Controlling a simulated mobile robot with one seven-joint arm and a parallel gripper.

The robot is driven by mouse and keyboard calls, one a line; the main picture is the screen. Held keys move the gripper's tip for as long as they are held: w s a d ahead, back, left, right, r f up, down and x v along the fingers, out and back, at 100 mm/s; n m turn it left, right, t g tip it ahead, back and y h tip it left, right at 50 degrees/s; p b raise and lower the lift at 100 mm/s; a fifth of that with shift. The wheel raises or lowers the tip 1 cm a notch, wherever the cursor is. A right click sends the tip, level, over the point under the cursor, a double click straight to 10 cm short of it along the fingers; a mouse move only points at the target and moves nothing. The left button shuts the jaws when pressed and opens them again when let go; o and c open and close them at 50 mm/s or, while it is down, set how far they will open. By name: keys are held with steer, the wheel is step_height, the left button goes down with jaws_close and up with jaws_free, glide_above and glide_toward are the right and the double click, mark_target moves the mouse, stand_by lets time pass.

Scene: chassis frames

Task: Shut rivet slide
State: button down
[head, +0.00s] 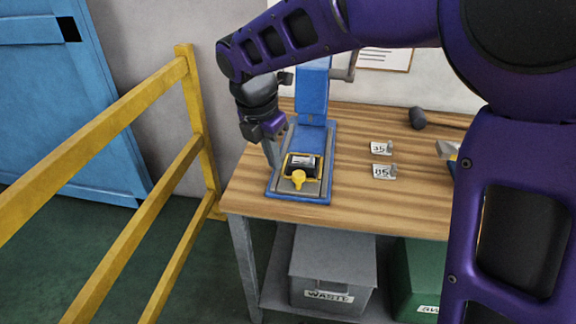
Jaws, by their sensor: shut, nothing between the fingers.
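The rivet slide appears to be the small tray with a yellow knob (299,179) at the front of a blue press (314,92) on the workbench. A dark block with a pale label (302,165) sits in the yellow-edged holder behind the knob. My gripper (272,163) is shut and empty, pointing down at the left side of the press base (325,187), just left of the holder. I cannot tell whether its tips touch the holder or the base. My arm hides part of the press column.
A yellow railing (150,190) stands left of the wooden bench (390,218). Two small number tags, one here (381,148) and one nearer (384,172), lie right of the press. A dark mallet head (418,118) lies behind them. A grey waste bin (333,264) is below.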

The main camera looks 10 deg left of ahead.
steer(key=w+f, duration=0.1)
steer(key=f, duration=0.2)
steer(key=w+d+f+b, duration=0.1)
steer(key=w+f, duration=0.1)
steer(key=f, duration=0.1)
steer(key=w+d+f+b, duration=0.1)
steer(key=w+f, duration=0.1)
steer(key=f, duration=0.2)
steer(key=shift+d, duration=0.25)
steer(key=shift+w+d, duration=0.2)
steer(key=shift+w, duration=0.2)
steer(key=shift+w, duration=0.1)
